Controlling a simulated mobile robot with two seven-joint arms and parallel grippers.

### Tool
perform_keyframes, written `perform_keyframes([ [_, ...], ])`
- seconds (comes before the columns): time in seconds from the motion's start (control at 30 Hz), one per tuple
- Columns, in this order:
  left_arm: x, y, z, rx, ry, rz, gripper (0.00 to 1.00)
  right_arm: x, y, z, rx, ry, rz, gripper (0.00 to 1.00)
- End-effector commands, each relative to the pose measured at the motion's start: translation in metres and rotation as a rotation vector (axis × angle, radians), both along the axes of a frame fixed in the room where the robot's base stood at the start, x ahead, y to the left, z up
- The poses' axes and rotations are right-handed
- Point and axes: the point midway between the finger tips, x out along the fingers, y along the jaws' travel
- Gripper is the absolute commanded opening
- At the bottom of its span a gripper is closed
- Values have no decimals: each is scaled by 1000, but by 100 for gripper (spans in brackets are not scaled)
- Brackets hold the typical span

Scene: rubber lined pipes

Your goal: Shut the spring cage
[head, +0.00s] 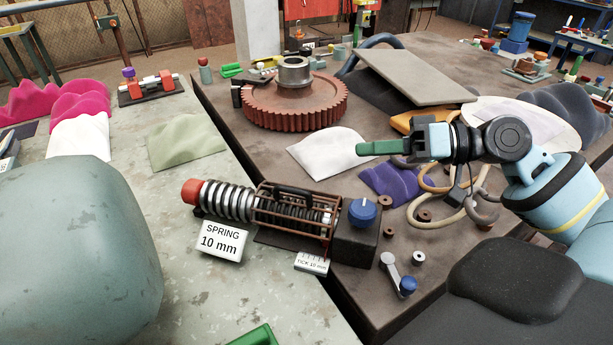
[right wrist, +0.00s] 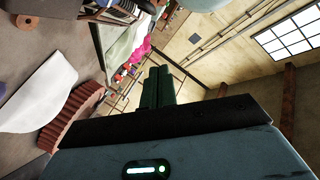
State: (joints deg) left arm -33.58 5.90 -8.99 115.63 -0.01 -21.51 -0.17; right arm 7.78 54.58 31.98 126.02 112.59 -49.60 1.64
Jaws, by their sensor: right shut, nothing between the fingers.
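The spring cage (head: 296,212) is a brown barred frame around the right part of a coil spring (head: 228,200) with a red end cap. A black handle bar lies along its top. From this angle I cannot tell whether it is fully shut. Its right end meets a dark block with a blue knob (head: 363,211). My right gripper (head: 360,149) is shut and empty, above the table, behind and right of the cage, its green fingers pointing left. The fingers also show together in the right wrist view (right wrist: 158,88). My left gripper is not in view.
A "SPRING 10 mm" sign (head: 220,241) and a small tick label (head: 312,263) stand in front. A large red gear (head: 294,103), white cloth (head: 326,150), purple cloth (head: 396,181) and rings (head: 447,205) lie behind. A crank with a blue knob (head: 399,275) lies right.

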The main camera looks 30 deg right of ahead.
Motion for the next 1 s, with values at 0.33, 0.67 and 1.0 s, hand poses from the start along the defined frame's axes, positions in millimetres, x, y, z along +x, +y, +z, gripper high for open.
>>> perform_keyframes([
  [0.33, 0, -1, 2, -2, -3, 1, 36, 16, 19, -4, -3, -1, 2, 0],
  [0.67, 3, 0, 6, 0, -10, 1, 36, 38, 44, -9, 0, -2, 0, 0],
  [1.0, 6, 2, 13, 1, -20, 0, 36, 58, 65, -14, 2, -3, -2, 0],
])
